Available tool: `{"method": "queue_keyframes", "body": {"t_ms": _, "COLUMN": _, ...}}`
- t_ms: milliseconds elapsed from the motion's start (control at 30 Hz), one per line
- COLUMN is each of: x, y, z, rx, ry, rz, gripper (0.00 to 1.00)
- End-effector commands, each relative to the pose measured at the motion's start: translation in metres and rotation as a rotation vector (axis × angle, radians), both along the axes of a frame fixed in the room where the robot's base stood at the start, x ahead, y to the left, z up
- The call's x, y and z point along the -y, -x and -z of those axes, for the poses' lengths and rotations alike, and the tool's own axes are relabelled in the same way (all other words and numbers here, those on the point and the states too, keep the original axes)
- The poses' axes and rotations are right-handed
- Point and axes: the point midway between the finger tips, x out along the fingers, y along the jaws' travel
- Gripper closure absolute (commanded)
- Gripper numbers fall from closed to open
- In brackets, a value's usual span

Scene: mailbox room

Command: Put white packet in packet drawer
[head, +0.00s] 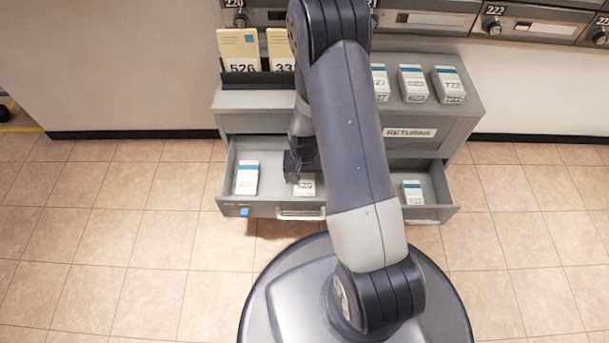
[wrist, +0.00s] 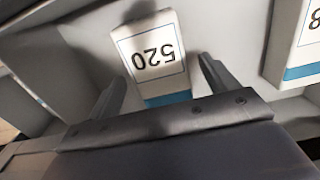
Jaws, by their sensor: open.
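A white packet (wrist: 153,57) with a blue band and the label 520 lies in the open packet drawer (head: 266,203). In the head view the packet (head: 304,188) is partly hidden by my arm. My gripper (wrist: 158,90) is open, with its fingers on either side of the packet's near end in the wrist view. In the head view my gripper (head: 297,165) is down in the drawer at the packet. I cannot tell whether the fingers touch the packet.
Another white packet (head: 247,177) lies at the drawer's left, and one (head: 412,192) at the right. Several packets, including one (head: 412,84), stand on the cabinet top (head: 470,95). Yellow envelopes (head: 239,52) stand in a black rack (head: 250,77). The tiled floor (head: 110,240) is clear at left.

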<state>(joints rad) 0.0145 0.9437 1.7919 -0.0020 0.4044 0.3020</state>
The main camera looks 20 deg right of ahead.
Motion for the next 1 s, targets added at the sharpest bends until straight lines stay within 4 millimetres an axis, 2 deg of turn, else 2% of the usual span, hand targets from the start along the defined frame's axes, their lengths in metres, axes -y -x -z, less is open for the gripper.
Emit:
{"method": "queue_keyframes", "body": {"t_ms": 167, "x": 0.000, "y": 0.000, "z": -0.007, "rx": 0.001, "ry": 0.000, "rz": 0.000, "gripper": 0.19}}
{"method": "queue_keyframes", "body": {"t_ms": 267, "x": 0.000, "y": -0.001, "z": -0.023, "rx": 0.002, "ry": 0.000, "rz": 0.000, "gripper": 0.19}}
{"method": "queue_keyframes", "body": {"t_ms": 500, "x": 0.000, "y": 0.000, "z": -0.073, "rx": 0.002, "ry": 0.000, "rz": 0.000, "gripper": 0.19}}
{"method": "queue_keyframes", "body": {"t_ms": 700, "x": 0.000, "y": 0.000, "z": -0.101, "rx": 0.002, "ry": 0.000, "rz": 0.000, "gripper": 0.19}}
{"method": "queue_keyframes", "body": {"t_ms": 1000, "x": 0.000, "y": 0.000, "z": -0.108, "rx": -0.001, "ry": 0.000, "rz": 0.000, "gripper": 0.19}}
